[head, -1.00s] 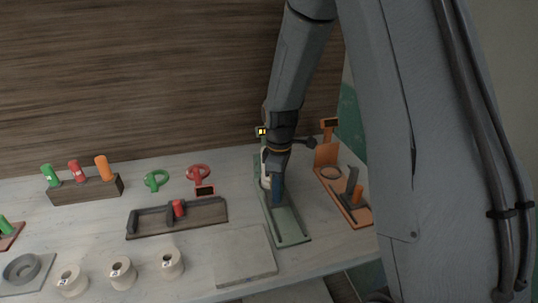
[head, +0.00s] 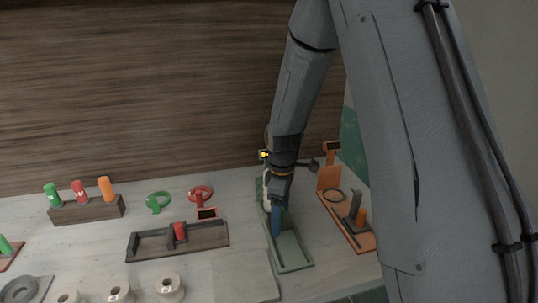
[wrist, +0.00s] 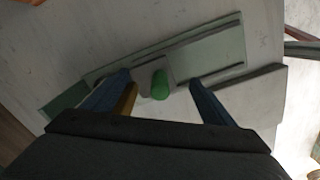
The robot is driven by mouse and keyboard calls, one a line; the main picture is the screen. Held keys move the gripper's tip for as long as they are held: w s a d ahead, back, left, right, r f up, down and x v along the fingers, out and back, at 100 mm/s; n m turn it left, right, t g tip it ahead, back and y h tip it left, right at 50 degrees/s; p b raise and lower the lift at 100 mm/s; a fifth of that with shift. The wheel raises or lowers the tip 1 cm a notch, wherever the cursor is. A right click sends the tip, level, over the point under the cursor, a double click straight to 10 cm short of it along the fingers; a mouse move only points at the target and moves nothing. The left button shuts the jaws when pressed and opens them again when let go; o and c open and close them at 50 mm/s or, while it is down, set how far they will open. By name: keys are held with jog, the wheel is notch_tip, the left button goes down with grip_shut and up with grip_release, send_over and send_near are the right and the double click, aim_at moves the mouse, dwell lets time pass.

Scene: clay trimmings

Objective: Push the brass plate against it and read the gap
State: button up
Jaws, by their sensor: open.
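The pale green gauge fixture (head: 292,258) lies lengthwise on the table, and its long bed also shows in the wrist view (wrist: 215,47). My gripper (wrist: 160,80) is open over the bed. Its two blue fingers stand either side of a green knob (wrist: 160,86) on a small grey block, with visible space on both sides. A yellow-brown piece (wrist: 127,99) shows beside the left finger; I cannot tell whether it is the brass plate. A whitish part (head: 266,191) stands behind my gripper in the head view, partly hidden. The gap and any reading on it cannot be made out.
An orange gauge fixture (head: 345,220) stands close on the right. A grey slab (head: 243,278) lies to the left in front. A dark tray (head: 150,244), a rack with coloured plugs (head: 85,209), ring gauges and pale rolls (head: 169,286) are farther left.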

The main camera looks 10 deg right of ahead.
notch_tip(320, 180, up, 7)
jog(key=p, duration=0.5)
jog(key=shift+s, duration=0.1)
jog(key=shift+s+r+m, duration=0.15)
jog(key=shift+s+m, duration=0.25)
jog(key=s+m+t+b, duration=0.1)
jog(key=s+m+b, duration=0.4)
jog(key=s+m, duration=0.6)
jog(key=s, duration=0.4)
jog(key=shift+s+r, duration=0.3)
jog(key=shift+s, duration=0.1)
